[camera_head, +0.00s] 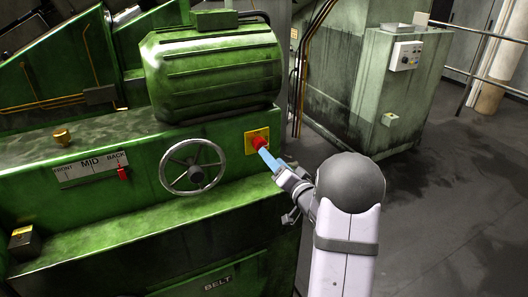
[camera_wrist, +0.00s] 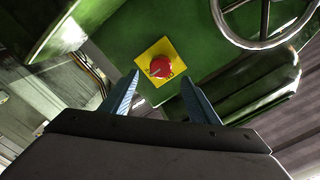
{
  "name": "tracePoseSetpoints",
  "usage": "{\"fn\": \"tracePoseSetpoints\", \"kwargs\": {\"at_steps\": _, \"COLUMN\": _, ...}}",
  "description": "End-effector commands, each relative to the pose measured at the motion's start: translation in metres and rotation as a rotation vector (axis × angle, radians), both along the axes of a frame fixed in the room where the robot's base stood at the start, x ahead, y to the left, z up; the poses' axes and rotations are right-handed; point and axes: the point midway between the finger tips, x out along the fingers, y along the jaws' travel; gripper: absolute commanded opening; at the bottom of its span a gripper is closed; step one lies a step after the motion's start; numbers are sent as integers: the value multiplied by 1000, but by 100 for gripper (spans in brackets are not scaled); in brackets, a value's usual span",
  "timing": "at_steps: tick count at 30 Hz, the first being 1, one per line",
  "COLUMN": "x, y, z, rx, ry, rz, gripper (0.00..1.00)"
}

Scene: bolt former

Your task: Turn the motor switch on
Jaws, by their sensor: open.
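The motor switch is a red round knob (camera_head: 259,143) on a yellow plate (camera_head: 249,141), mounted on the front of the green machine below the motor housing. In the wrist view the red knob (camera_wrist: 161,68) sits at the middle of its yellow plate (camera_wrist: 147,57), tilted in the picture. My gripper (camera_head: 266,156) is in front of the switch, its blue fingertips close to the knob. In the wrist view my gripper (camera_wrist: 160,82) is open, with one finger on either side and the knob showing between and just past the tips. I cannot tell whether a finger touches it.
A spoked handwheel (camera_head: 193,167) stands left of the switch, and its rim shows at the upper right of the wrist view. A FRONT/MID/BACK scale (camera_head: 90,169) with a red slider lies further left. A grey-green cabinet (camera_head: 385,90) stands behind right. Open floor (camera_head: 430,220) lies to the right.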

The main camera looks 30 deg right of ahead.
Motion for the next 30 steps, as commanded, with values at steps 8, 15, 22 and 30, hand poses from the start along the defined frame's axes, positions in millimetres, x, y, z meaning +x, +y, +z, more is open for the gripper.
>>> {"fn": "tracePoseSetpoints", "kwargs": {"at_steps": 8, "x": 5, "y": 0, "z": 2, "rx": 5, "ry": -10, "rz": 4, "gripper": 55}}
{"fn": "tracePoseSetpoints", "kwargs": {"at_steps": 15, "x": 31, "y": 1, "z": 3, "rx": 5, "ry": -8, "rz": 6, "gripper": 55}}
{"fn": "tracePoseSetpoints", "kwargs": {"at_steps": 22, "x": 58, "y": 0, "z": 2, "rx": 4, "ry": -8, "rz": 4, "gripper": 55}}
{"fn": "tracePoseSetpoints", "kwargs": {"at_steps": 30, "x": 73, "y": 0, "z": 2, "rx": 5, "ry": -8, "rz": 3, "gripper": 55}}
